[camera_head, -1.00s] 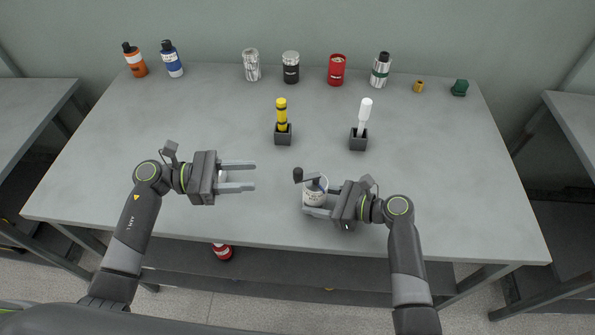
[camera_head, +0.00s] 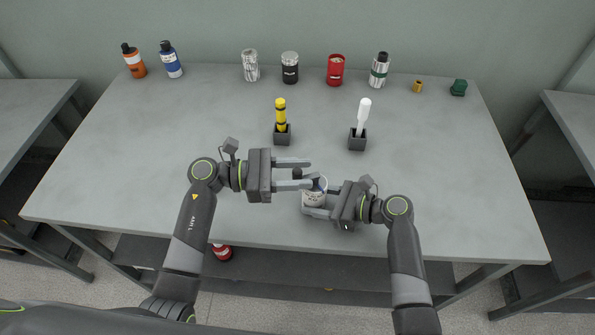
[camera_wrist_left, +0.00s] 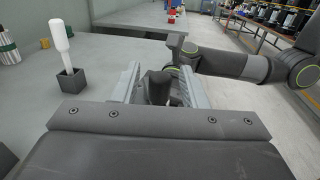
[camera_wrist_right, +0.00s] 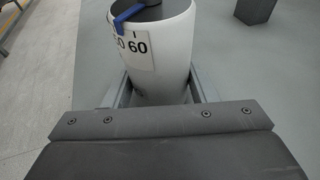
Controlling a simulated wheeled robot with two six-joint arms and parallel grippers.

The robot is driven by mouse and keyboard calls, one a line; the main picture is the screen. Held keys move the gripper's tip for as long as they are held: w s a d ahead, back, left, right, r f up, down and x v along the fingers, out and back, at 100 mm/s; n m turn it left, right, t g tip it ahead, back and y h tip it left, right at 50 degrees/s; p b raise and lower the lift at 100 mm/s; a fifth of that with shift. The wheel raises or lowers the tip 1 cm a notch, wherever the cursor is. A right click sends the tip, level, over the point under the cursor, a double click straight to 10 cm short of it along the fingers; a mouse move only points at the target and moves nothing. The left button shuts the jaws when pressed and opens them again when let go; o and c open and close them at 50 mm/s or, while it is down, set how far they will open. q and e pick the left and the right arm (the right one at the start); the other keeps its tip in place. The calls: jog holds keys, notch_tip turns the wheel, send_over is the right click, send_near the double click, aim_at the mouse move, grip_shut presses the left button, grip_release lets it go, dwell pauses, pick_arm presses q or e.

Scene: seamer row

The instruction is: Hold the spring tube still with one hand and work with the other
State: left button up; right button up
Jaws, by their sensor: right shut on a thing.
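The spring tube (camera_head: 313,198) is a white cup-like cylinder near the table's front edge. In the right wrist view the tube (camera_wrist_right: 165,65) shows a label reading 60 and a blue pointer (camera_wrist_right: 129,17) at its rim. My right gripper (camera_head: 317,202) is shut on the tube's sides and the tube stands upright. A dark crank knob (camera_head: 297,173) rises beside the tube's top. My left gripper (camera_head: 310,173) is open, with its fingers on either side of the knob. The knob (camera_wrist_left: 158,85) also shows between the fingers in the left wrist view; contact cannot be told.
A yellow-and-black tool (camera_head: 281,113) and a white-handled tool (camera_head: 363,113) stand in dark holders behind the grippers. Several cans and bottles, a brass piece (camera_head: 418,86) and a green piece (camera_head: 459,88) line the back edge. The table's left and right sides are clear.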

pick_arm(q)
grip_shut()
jog(key=shift+s+d+n+t+y, duration=0.15)
jog(key=shift+s+n+t+y, duration=0.2)
jog(key=shift+n+t, duration=0.65)
jog(key=shift+s+d+n+t+y, duration=0.15)
jog(key=shift+n+t+y, duration=0.4)
jog(key=shift+t, duration=0.8)
jog(key=shift+s+d+n+t+y, duration=0.2)
jog(key=shift+n+t+y, duration=0.1)
jog(key=shift+n+t, duration=0.7)
grip_release()
jog(key=shift+a+m, duration=0.1)
jog(key=shift+m, duration=0.15)
jog(key=v, duration=1.2)
jog(key=shift+f, duration=0.15)
